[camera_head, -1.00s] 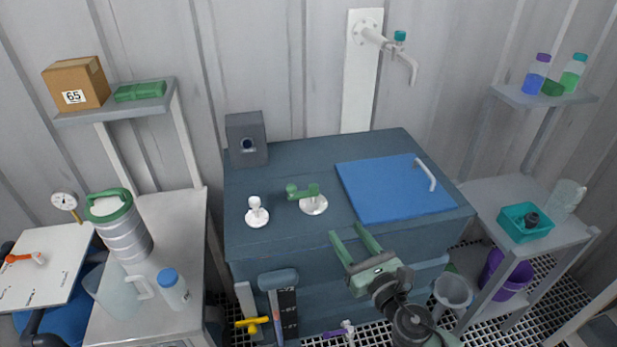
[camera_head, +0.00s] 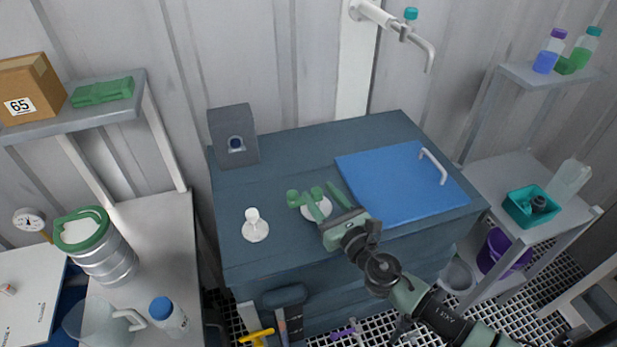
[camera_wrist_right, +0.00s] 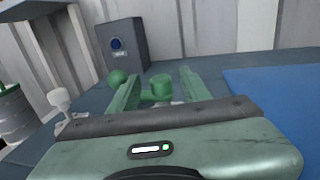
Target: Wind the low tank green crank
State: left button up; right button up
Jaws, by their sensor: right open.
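The green crank (camera_head: 294,198) sits on a white round base (camera_head: 318,212) on top of the low dark blue tank (camera_head: 285,249). Its round knob points left. My right gripper (camera_head: 325,193) is open over the crank, its two green fingers reaching toward the hub. In the right wrist view the crank's hub (camera_wrist_right: 161,86) lies between the open fingers (camera_wrist_right: 160,88), and the knob (camera_wrist_right: 118,77) shows beyond the left finger. I cannot tell whether the fingers touch the crank. My left gripper is not in view.
A white knob fitting (camera_head: 254,228) stands left of the crank, and a grey box (camera_head: 234,136) stands behind. A blue lid (camera_head: 395,187) with a white handle covers the tank's right side. A white spout pipe (camera_head: 414,38) hangs above the back.

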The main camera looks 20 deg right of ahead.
jog(key=x, duration=0.2)
jog(key=shift+w+a+r, duration=0.1)
jog(key=shift+w+r, duration=0.1)
jog(key=shift+w, duration=0.15)
jog(key=shift+f+x, duration=0.25)
jog(key=shift+x, duration=0.9)
jog(key=shift+w, duration=0.15)
grip_shut()
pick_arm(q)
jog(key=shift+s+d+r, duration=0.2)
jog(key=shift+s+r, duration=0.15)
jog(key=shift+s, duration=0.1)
